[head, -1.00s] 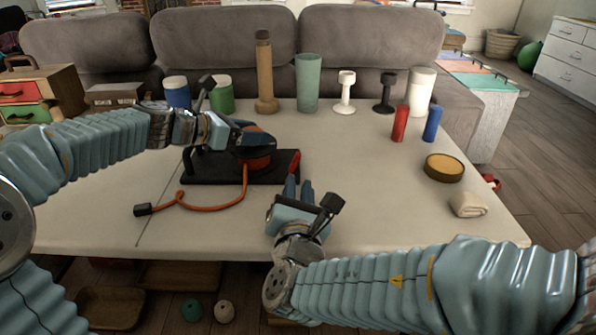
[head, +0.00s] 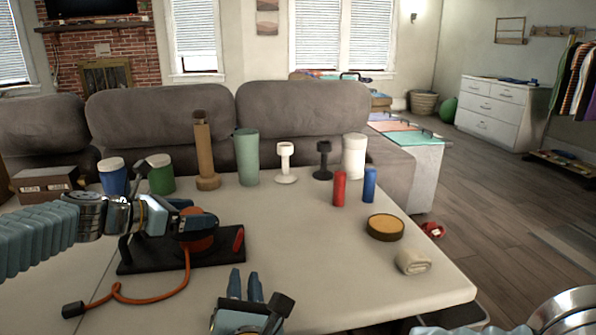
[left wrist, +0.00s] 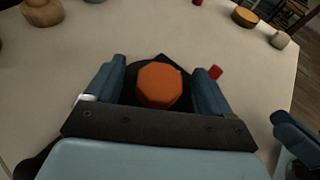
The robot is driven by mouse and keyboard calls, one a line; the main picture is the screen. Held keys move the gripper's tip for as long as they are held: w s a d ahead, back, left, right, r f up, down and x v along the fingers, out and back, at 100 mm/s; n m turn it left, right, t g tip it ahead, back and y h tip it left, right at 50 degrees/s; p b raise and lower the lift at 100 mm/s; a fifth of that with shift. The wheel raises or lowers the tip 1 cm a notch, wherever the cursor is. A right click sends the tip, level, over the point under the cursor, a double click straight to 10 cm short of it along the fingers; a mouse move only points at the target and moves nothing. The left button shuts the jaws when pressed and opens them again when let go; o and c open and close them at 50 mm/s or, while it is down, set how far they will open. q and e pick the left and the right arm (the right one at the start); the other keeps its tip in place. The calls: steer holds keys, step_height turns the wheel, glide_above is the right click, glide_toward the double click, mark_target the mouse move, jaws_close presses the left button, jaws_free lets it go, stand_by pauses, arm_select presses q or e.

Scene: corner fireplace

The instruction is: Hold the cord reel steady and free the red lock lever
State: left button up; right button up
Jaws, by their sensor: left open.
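The cord reel (head: 197,237) sits on a black base (head: 150,262) on the table, with an orange cord (head: 150,299) trailing to the front left. Its orange hub also shows in the left wrist view (left wrist: 159,85). The red lock lever (head: 238,238) is at the right end of the base; in the left wrist view it (left wrist: 215,72) shows just beyond the right-hand finger. My left gripper (head: 180,212) is open over the reel, a finger on each side of the hub; I cannot tell whether they touch it. My right gripper (head: 245,284) is open and empty, in front of the base near the lever.
Behind the reel stand a blue jar (head: 113,180), a green jar (head: 161,178), a tall wooden cylinder (head: 206,152) and a green cup (head: 247,158). The table between is clear.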

stand_by(0.3)
arm_select(q)
steer(key=o, duration=0.3)
